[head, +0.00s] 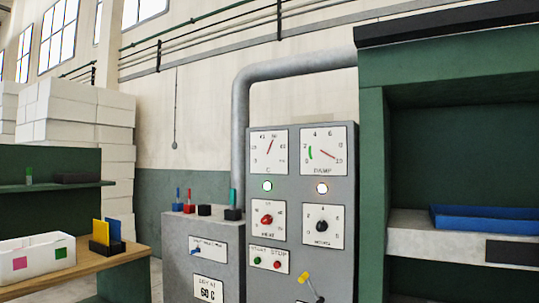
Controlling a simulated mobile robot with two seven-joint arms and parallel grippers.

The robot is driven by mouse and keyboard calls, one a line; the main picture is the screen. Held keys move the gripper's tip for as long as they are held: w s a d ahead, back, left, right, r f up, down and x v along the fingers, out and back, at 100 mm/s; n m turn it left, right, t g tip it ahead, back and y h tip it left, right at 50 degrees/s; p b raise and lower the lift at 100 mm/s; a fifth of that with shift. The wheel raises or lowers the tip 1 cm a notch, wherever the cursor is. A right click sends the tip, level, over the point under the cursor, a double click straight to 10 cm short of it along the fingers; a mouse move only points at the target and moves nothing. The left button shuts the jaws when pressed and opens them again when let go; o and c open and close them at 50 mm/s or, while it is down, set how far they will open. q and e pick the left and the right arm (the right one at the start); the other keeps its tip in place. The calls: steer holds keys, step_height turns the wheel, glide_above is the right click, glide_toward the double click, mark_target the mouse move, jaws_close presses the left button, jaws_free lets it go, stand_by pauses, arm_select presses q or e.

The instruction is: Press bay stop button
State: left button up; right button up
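The grey control cabinet (347,200) stands in the middle of the view. Low on its front is a white plate labelled START STOP (268,259). On that plate the green start button (257,261) is at left and the red stop button (277,264) at right. Nothing covers the buttons. Neither of my grippers shows in the head view.
Two gauges, lamps, a red HEAT knob (266,219) and a black knob (321,226) sit above the buttons. A yellow-handled lever (304,278) is just to their right. A wooden bench (120,258) is at left, a green press (372,150) at right.

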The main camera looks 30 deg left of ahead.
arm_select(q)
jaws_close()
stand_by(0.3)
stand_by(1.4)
